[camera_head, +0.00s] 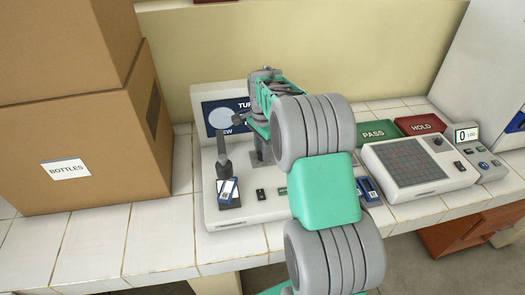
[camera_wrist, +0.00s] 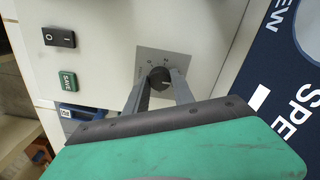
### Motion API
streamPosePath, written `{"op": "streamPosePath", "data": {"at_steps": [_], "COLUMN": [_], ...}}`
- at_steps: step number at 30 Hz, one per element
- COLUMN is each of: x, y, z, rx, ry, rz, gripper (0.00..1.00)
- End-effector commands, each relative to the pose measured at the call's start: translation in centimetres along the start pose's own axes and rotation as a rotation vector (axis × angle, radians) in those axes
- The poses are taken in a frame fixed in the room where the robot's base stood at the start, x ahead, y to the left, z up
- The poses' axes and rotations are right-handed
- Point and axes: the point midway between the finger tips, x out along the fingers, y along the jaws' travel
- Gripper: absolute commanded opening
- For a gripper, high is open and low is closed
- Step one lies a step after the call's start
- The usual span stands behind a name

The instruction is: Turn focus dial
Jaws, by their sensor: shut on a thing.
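The focus dial (camera_wrist: 158,84) is a dark round knob with a pale pointer line, on a grey square plate with small marks around it, in the wrist view. My gripper (camera_wrist: 161,76) has one finger on each side of the knob and is shut on it. The dial is on the white instrument (camera_head: 240,213), beside the dark blue display panel (camera_head: 212,112). In the head view my arm hides the dial, so its contact with the fingers shows only in the wrist view.
A black rocker switch (camera_wrist: 59,37) and a green SAVE button (camera_wrist: 68,81) are near the dial. Large cardboard boxes (camera_head: 80,130) stand at left. Green PASS (camera_head: 374,133) and red HOLD (camera_head: 420,125) trays and a counting device (camera_head: 420,165) are at right.

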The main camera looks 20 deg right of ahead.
Motion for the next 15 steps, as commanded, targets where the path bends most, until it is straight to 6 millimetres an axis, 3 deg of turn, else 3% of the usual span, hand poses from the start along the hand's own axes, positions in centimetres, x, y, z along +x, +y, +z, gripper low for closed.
{"op": "streamPosePath", "data": {"at_steps": [14,15], "x": [0.01,0.01], "y": [-0.01,-0.01], "z": [0.1,0.1], "rx": [0.012,0.012], "ry": [-0.001,-0.001], "rz": [0.001,0.001], "gripper": [0.0,0.32]}}
